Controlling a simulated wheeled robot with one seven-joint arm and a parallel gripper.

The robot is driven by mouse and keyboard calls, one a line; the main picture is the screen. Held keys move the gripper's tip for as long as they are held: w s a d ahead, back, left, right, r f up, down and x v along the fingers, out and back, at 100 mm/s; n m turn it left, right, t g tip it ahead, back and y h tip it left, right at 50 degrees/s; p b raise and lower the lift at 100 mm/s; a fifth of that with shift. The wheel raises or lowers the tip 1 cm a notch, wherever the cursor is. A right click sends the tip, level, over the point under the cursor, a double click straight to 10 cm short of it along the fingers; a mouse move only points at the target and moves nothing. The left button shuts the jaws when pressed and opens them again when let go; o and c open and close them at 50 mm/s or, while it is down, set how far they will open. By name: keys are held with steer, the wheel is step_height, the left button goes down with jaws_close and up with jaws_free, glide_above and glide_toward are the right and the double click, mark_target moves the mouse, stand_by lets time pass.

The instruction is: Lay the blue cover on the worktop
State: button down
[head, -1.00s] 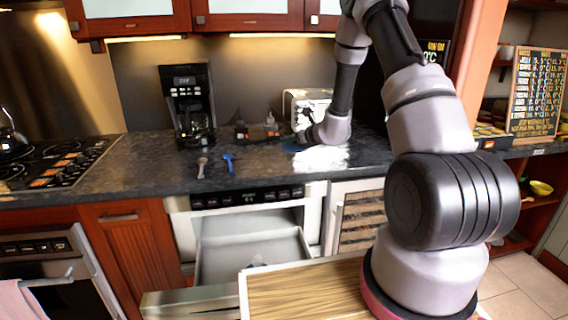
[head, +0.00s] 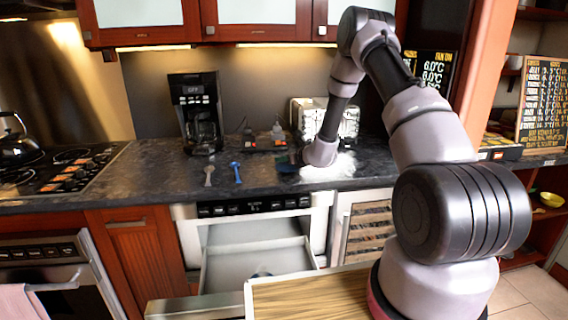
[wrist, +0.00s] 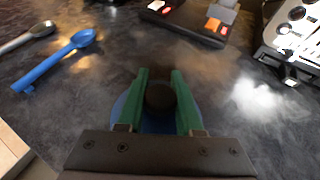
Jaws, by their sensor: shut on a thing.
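The blue cover (wrist: 118,110) is a round disc with a dark knob (wrist: 160,97) on top. My gripper (wrist: 159,78) is shut on that knob, its two green fingers on either side of it. The gripper body hides the near part of the cover. In the head view the cover (head: 287,168) shows as a small blue patch under my gripper (head: 297,157), at the dark worktop (head: 120,178). I cannot tell whether its underside touches the surface.
A blue spoon (wrist: 62,60) and a grey spoon (wrist: 28,38) lie left of the cover. Behind are a dark block with orange pieces (wrist: 190,18) and a white toaster (wrist: 292,35). A coffee maker (head: 200,115) stands farther left. An open drawer (head: 255,265) juts out below.

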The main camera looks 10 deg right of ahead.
steer(key=shift+f, duration=0.8)
steer(key=shift+f, duration=0.1)
steer(key=c, duration=0.6)
jaws_free()
steer(key=shift+o, duration=0.2)
